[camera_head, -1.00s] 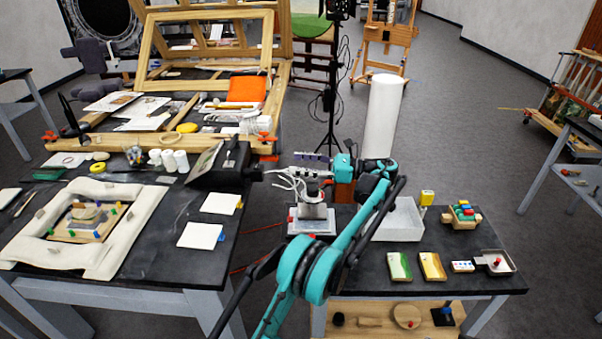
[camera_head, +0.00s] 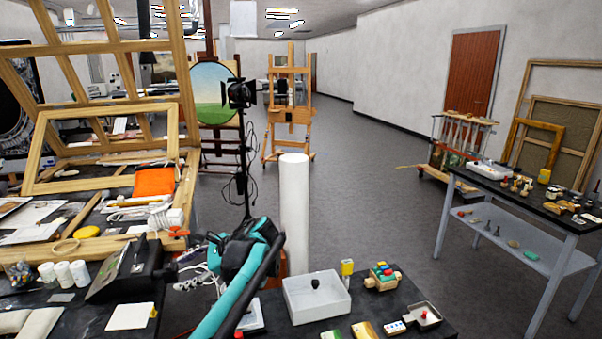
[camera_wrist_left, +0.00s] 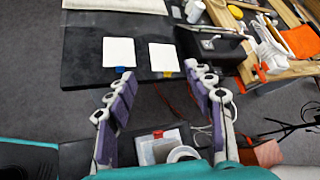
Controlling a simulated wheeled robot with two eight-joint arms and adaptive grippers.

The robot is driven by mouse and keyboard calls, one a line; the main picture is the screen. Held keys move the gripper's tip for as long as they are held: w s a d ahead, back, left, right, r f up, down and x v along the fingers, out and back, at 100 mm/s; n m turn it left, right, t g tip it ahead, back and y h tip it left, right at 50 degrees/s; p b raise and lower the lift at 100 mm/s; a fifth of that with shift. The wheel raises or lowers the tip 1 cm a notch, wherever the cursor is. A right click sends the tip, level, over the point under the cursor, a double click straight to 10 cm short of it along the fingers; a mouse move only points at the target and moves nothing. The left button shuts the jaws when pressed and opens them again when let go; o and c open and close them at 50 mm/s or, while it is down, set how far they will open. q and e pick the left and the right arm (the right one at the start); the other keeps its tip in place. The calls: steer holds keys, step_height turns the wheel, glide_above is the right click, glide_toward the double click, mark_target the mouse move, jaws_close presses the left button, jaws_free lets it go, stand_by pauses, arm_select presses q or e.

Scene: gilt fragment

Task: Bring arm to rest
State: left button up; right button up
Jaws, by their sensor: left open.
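My left gripper (camera_wrist_left: 159,73) is open and empty in the left wrist view, its purple-padded fingers spread apart. It hangs over the floor gap, just short of the black worktable (camera_wrist_left: 88,70). Two white cards (camera_wrist_left: 119,52) (camera_wrist_left: 161,57) lie on that table beyond the fingertips. In the head view my teal left arm (camera_head: 232,290) rises from the bottom edge, its wrist beside a white upright cylinder (camera_head: 294,205). The fingers are hard to make out there. My right gripper is in neither view.
A white tray (camera_head: 318,308), a yellow item (camera_head: 347,267) and a toy-like block set (camera_head: 383,277) sit on the table right of my arm. A black box (camera_head: 125,270) and wooden frames (camera_head: 108,150) stand left. Open floor (camera_head: 370,190) lies behind.

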arm_select(q)
steer(key=s+d+f+n+t+h, duration=0.2)
steer(key=s+d+f+n+h, duration=0.2)
steer(key=s, duration=0.5)
steer(key=s+d+f+n+t+h, duration=0.2)
steer(key=s+f+n, duration=0.3)
steer(key=s, duration=0.4)
steer(key=s+d+f+n+t+h, duration=0.1)
steer(key=s+d+f+n+h, duration=0.3)
steer(key=s, duration=0.5)
steer(key=shift+s+d+f+t+h, duration=0.4)
steer(key=shift+d+f+h, duration=0.15)
steer(key=shift+d+h, duration=0.3)
